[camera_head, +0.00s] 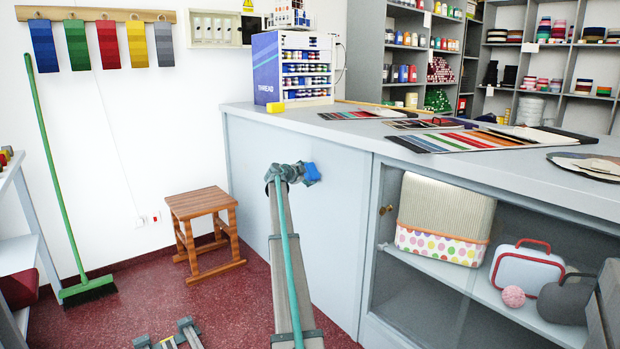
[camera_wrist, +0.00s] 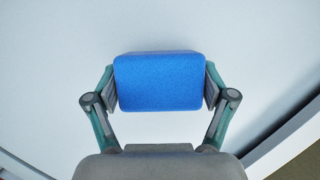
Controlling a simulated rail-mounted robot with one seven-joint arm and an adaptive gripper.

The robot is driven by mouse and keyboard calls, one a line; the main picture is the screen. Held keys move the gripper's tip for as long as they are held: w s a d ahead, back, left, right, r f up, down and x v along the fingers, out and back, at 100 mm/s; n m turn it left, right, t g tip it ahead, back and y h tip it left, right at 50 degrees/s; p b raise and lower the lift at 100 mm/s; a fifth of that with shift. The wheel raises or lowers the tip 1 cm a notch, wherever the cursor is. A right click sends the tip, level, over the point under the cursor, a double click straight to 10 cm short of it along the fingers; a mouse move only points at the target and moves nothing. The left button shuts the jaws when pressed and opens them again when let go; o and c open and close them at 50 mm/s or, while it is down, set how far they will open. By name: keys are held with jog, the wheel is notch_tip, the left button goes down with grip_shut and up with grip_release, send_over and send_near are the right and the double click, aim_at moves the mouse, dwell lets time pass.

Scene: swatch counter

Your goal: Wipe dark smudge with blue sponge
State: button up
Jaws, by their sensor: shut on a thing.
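My gripper (camera_wrist: 160,100) is shut on a blue sponge (camera_wrist: 159,82), with a finger pressed to each side of it. In the head view my gripper (camera_head: 305,172) and the sponge (camera_head: 312,175) show in front of the counter's pale front panel (camera_head: 262,140), below the level of the countertop. In the wrist view a plain pale surface (camera_wrist: 60,60) lies behind the sponge; I cannot tell whether they touch. I see no dark smudge in either view; part of the surface is hidden by the sponge and the arm.
Glass-fronted shelves (camera_head: 465,285) lie right of my arm. A wooden stool (camera_head: 205,232) stands to the left, with bare red floor (camera_head: 250,300) between.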

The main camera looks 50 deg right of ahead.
aim_at(327, 178)
jog(key=shift+w+d+b, duration=0.25)
jog(key=shift+w+b, duration=0.15)
jog(key=shift+w, duration=0.35)
jog(key=shift+w+d+b, duration=0.2)
jog(key=shift+w+b, duration=0.15)
jog(key=shift+w, duration=0.45)
jog(key=shift+b, duration=0.35)
jog(key=shift+r, duration=0.1)
jog(key=shift+s+a, duration=0.1)
jog(key=shift+s, duration=0.1)
jog(key=shift+s+a+b, duration=0.5)
jog(key=shift+s+b, duration=0.1)
jog(key=shift+s, duration=1.3)
jog(key=shift+s+a+b, duration=0.55)
jog(key=shift+s, duration=1.4)
jog(key=shift+s+a+b, duration=0.5)
jog(key=shift+s+b, duration=0.1)
jog(key=shift+s, duration=1.3)
jog(key=shift+b, duration=0.3)
